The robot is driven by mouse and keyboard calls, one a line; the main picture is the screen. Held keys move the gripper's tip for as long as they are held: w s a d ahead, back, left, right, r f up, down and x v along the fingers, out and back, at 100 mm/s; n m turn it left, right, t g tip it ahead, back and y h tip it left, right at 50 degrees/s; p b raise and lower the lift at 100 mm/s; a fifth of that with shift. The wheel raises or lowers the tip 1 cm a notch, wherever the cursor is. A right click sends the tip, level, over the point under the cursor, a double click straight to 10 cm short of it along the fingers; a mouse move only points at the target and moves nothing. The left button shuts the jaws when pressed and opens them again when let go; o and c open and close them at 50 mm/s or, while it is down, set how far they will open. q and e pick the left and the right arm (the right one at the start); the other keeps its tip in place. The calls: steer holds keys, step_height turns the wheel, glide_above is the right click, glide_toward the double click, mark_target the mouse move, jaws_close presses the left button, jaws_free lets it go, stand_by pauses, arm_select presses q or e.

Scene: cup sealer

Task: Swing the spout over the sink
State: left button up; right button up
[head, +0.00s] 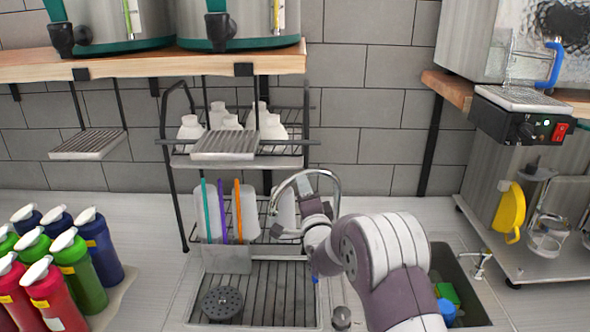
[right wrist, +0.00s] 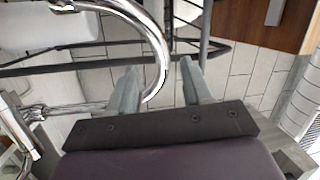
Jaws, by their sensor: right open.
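The chrome spout (head: 304,172) arches up behind my right wrist in the head view, with its left end hanging over the back of the left, ridged sink basin (head: 262,287). My right gripper (head: 314,190) is at the arch, partly hidden by my own wrist. In the right wrist view, the spout (right wrist: 150,42) curves down in front of my open right gripper (right wrist: 160,68), close to the left finger and with its bend between the fingertips. I cannot tell whether a finger touches it. My left gripper is out of view.
A wire rack (head: 182,180) with white bottles and coloured sticks stands behind the basin. A second basin (head: 470,290) at the right holds green and blue items. Several pump bottles (head: 82,270) crowd the left. A machine (head: 520,115) sits at the upper right.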

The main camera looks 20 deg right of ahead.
steer(key=w, duration=0.2)
steer(key=w+p, duration=0.1)
steer(key=w, duration=0.1)
steer(key=w+d+r+p, duration=0.1)
steer(key=w, duration=0.1)
steer(key=shift+d+r, duration=0.1)
steer(key=shift+w+a, duration=0.2)
steer(key=shift+a, duration=0.15)
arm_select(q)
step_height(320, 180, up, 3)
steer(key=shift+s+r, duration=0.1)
arm_select(e)
steer(key=shift+d, duration=0.1)
jaws_close()
